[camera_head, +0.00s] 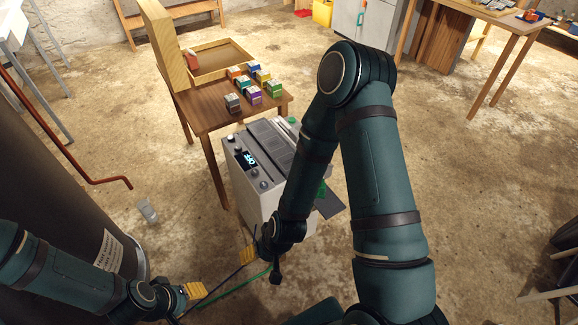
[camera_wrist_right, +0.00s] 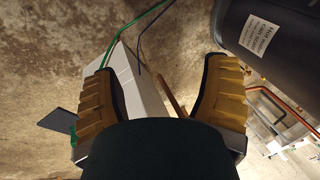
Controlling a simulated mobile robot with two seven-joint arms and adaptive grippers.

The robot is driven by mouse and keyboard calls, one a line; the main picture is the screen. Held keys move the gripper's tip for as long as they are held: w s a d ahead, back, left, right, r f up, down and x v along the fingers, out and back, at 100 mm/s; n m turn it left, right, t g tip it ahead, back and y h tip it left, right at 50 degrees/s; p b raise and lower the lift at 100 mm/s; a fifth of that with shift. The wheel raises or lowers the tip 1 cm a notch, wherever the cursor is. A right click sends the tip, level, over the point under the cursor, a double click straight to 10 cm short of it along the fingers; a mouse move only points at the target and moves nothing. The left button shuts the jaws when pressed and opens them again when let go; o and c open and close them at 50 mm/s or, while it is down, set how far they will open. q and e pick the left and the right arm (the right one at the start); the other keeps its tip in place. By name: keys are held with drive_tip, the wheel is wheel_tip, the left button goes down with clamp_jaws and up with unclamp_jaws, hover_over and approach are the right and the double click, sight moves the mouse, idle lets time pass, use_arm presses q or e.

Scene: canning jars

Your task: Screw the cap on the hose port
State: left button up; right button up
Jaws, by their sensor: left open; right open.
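A grey boxy machine (camera_head: 262,170) with a lit display stands on the floor in the middle of the head view. Its pale side also shows in the right wrist view (camera_wrist_right: 145,85). A green hose (camera_head: 232,285) and a thin dark line run along the floor near it. I cannot make out the cap or the hose port for certain. My right gripper (camera_head: 250,254) is low in front of the machine; the right wrist view shows its yellow-padded fingers (camera_wrist_right: 160,76) apart, with nothing gripped between them. My left gripper (camera_head: 195,291) is open at the lower left, apart from the machine.
A wooden table (camera_head: 205,118) with several small coloured boxes (camera_head: 255,87) stands behind the machine. A dark tank (camera_head: 45,185) with a label is at the left. A small clear container (camera_head: 147,210) is on the floor.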

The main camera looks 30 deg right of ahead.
drive_tip(key=w+d+m+g+h+p, duration=0.1)
drive_tip(key=w+d+m+h+p, duration=0.1)
drive_tip(key=w+d+m, duration=0.65)
drive_tip(key=w+d+m+g+h+p, duration=0.1)
drive_tip(key=w+d+m+h+p, duration=0.15)
drive_tip(key=w+d+m, duration=0.65)
drive_tip(key=shift+m+y, duration=0.45)
drive_tip(key=d+f+b, duration=0.1)
drive_tip(key=f, duration=0.3)
drive_tip(key=s+d+f+b, duration=0.1)
drive_tip(key=f, duration=0.4)
drive_tip(key=s+d+f+b, duration=0.1)
drive_tip(key=f, duration=0.3)
drive_tip(key=shift+s+d+f, duration=0.25)
drive_tip(key=shift+f, duration=0.1)
clamp_jaws()
drive_tip(key=m, duration=0.4)
drive_tip(key=shift+m, duration=0.4)
